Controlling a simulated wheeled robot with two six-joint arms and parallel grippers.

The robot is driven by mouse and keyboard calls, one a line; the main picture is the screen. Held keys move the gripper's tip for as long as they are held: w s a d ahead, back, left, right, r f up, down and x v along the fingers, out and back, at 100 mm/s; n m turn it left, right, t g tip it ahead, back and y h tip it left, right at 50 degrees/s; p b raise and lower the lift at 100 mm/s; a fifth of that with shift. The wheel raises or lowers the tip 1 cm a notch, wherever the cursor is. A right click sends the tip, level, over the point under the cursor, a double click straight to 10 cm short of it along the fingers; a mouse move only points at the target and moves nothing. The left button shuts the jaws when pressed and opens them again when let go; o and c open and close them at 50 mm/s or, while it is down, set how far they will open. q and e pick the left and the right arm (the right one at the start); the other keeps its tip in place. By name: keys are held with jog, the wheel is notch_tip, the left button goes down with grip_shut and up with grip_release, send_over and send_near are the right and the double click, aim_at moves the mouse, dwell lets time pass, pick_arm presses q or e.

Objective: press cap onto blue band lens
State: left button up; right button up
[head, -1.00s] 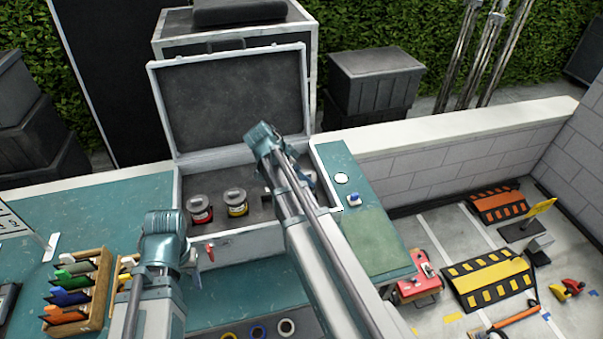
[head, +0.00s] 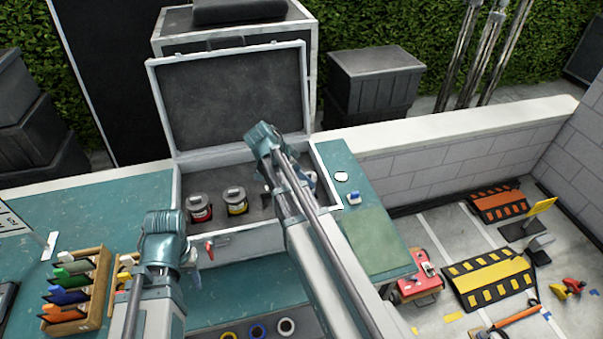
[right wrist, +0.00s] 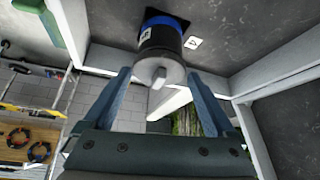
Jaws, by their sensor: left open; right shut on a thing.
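The blue band lens (right wrist: 165,30) stands upright in the open case (head: 240,241); in the right wrist view it is a black barrel with a blue band. A grey cap (right wrist: 172,72) with a small knob is at the lens's near end, in line with it; I cannot tell whether it is fully seated. My right gripper (right wrist: 161,80) is shut on the cap, one finger on each side. In the head view my right arm hides the lens and the cap. My left gripper (head: 190,267) is open and empty in front of the case's left part.
A wooden rack (head: 93,300) with coloured items is at left. Several coloured rings (head: 258,331) lie at the bottom. The green bench top (head: 90,218) at left is largely clear.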

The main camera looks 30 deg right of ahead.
jog(key=shift+f+b, duration=0.6)
dwell(1.1)
jog(key=o, duration=1)
jog(key=shift+r, duration=0.1)
jog(key=shift+r+p, duration=3.45)
jog(key=shift+p, duration=0.15)
grip_shut()
